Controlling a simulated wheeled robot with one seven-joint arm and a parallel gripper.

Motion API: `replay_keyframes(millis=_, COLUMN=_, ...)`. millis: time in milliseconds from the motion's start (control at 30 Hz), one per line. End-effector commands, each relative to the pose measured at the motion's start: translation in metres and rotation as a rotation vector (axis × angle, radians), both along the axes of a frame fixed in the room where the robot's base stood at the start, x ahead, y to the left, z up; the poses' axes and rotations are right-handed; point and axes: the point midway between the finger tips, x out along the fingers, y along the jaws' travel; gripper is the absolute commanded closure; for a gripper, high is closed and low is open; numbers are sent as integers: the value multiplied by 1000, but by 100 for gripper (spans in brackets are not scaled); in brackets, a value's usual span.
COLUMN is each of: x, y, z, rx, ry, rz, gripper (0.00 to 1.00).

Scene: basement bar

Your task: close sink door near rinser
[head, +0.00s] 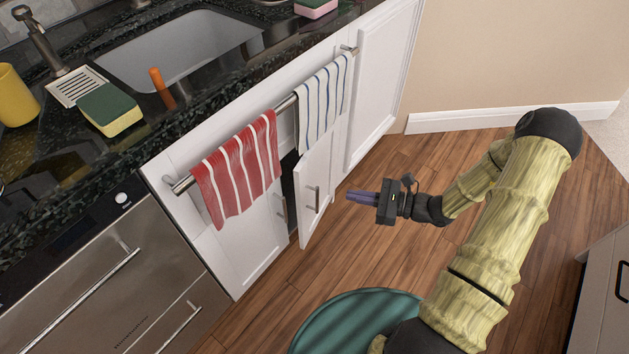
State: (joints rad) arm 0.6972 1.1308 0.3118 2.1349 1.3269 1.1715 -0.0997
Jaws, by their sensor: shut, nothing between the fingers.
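The white sink door (317,186) under the counter is partly open and swings out from the cabinet, with a vertical bar handle on its face. A dark gap shows to its left, beside the other sink door (250,243), which looks shut. A small ribbed metal rinser (77,87) sits on the counter left of the sink (183,50). My gripper (349,196) is shut and empty. It points left toward the outer face of the open door, a little to its right, and appears apart from it.
A red striped towel (238,172) and a blue-striped towel (323,105) hang from a rail above the doors. A steel appliance (118,285) stands at left. A dark cabinet (606,290) is at lower right. Wood floor is clear around the gripper.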

Motion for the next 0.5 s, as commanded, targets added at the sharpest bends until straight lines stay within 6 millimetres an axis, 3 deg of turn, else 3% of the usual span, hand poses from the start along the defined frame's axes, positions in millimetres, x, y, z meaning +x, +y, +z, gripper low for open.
replay_keyframes(millis=33, x=8, y=-6, z=-11, rx=47, ry=13, rz=-58, gripper=100)
replay_keyframes(millis=200, x=22, y=-17, z=-17, rx=121, ry=26, rz=-159, gripper=100)
replay_keyframes(millis=500, x=22, y=-17, z=-17, rx=121, ry=27, rz=-159, gripper=100)
